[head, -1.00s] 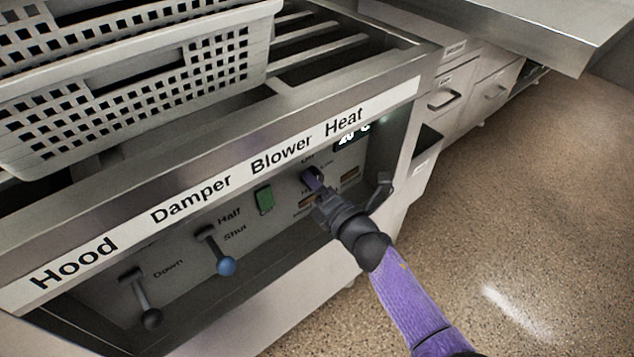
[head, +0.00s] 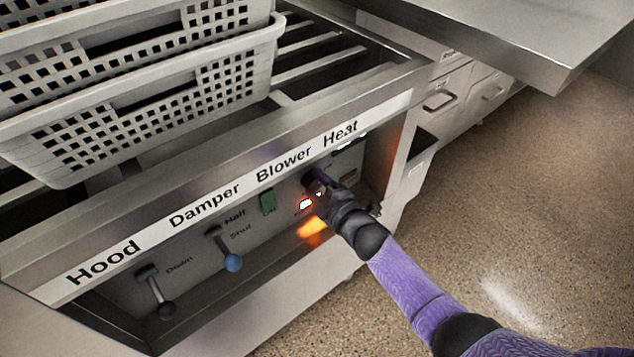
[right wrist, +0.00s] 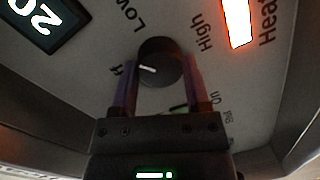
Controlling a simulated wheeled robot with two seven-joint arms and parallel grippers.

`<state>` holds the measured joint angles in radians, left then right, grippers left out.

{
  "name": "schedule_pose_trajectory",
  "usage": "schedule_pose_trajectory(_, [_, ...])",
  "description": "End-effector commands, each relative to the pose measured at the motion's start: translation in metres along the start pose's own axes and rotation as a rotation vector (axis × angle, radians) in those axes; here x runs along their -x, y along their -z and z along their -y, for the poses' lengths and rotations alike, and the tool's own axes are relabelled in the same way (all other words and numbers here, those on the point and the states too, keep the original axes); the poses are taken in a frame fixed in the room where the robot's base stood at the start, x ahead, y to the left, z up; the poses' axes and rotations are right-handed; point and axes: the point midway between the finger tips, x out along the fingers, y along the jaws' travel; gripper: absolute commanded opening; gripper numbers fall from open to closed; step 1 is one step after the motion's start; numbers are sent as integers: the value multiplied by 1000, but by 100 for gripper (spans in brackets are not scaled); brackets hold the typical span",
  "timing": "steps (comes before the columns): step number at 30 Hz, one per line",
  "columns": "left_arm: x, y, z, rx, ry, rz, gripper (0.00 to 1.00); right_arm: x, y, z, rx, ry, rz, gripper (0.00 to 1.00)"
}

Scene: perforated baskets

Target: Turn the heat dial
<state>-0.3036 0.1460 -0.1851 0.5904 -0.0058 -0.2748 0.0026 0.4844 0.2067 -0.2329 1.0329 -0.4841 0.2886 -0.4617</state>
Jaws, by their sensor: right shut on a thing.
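The heat dial (right wrist: 160,60) is a round dark knob on the grey panel, under the "Heat" label in the head view. Its white mark is at its left in the right wrist view, toward a partly hidden label ending in "ff"; "Low" and "High" are printed around it. My right gripper (head: 319,184) is shut on the dial, with one purple finger on each side of it in the right wrist view (right wrist: 160,78). In the head view the gripper mostly hides the dial. My left gripper is not in view.
An orange-white indicator lamp (right wrist: 238,20) glows beside the dial. A display (right wrist: 42,20) reads "20". A green blower switch (head: 268,203), a blue-knobbed damper lever (head: 232,262) and a black-knobbed hood lever (head: 166,308) are left of the gripper. White perforated baskets (head: 150,140) stand above.

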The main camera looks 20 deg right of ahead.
Motion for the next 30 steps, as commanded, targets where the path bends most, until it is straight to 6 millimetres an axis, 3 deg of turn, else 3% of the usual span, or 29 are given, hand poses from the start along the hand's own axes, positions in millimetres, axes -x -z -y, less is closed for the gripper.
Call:
schedule_pose_trajectory(15, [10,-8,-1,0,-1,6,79,0,-2,-2,-415,37,-22,1])
schedule_pose_trajectory(30, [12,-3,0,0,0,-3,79,0,-2,-1,-575,52,-32,0])
